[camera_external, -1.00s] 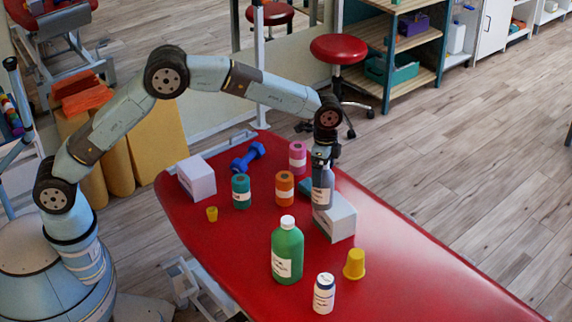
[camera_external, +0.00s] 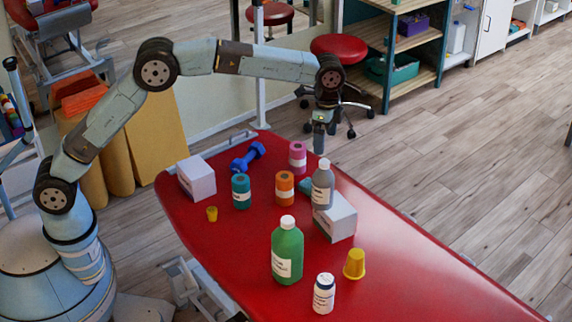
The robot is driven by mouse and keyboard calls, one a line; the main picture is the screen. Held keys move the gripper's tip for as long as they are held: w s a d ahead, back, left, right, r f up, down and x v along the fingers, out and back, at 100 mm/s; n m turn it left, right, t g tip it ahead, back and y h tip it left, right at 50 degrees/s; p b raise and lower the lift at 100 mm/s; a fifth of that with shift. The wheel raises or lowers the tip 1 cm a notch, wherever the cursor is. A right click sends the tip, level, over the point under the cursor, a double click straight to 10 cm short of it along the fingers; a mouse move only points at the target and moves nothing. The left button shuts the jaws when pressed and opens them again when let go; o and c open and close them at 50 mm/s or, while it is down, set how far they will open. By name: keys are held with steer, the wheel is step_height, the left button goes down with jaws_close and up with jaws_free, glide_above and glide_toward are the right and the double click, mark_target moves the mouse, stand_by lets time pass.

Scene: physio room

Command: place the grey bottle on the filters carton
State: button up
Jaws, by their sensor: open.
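The grey bottle (camera_external: 323,188) with a white label stands upright on top of a white carton (camera_external: 337,220) on the red treatment table. A second white carton (camera_external: 197,180) stands at the table's left. I cannot read the print on either carton, so I cannot tell by label which is the filters carton. My gripper (camera_external: 319,149) is open and empty, just above and slightly behind the bottle's cap, apart from it. Its fingers are small and partly hard to make out.
A green bottle (camera_external: 287,252), a white pill bottle (camera_external: 324,294) and a yellow cup (camera_external: 354,264) stand in front. Teal (camera_external: 241,191), orange (camera_external: 284,188) and pink (camera_external: 298,156) rolls and a blue dumbbell (camera_external: 248,157) are behind. The table's right end is clear.

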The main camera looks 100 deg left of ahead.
steer(key=s+d+r+n+t, duration=0.1)
steer(key=s+d+r, duration=0.45)
steer(key=s, duration=0.25)
steer(key=s+d+r+t, duration=0.1)
steer(key=s+d+r, duration=0.4)
steer(key=s, duration=0.4)
steer(key=s+d+r+n+t, duration=0.1)
steer(key=s+d+r, duration=0.3)
steer(key=s+r, duration=0.35)
steer(key=s+d+f+t, duration=0.1)
steer(key=s+d+f, duration=0.1)
steer(key=s, duration=0.8)
steer(key=s+d+f+n, duration=0.1)
steer(key=s+d+f, duration=0.1)
steer(key=s, duration=0.7)
steer(key=s+d+f+t, duration=0.1)
steer(key=s+f, duration=0.3)
steer(key=s, duration=0.6)
steer(key=shift+s+d+f+n+t, duration=0.25)
steer(key=shift+s+d+n+t, duration=0.1)
steer(key=shift+d, duration=0.15)
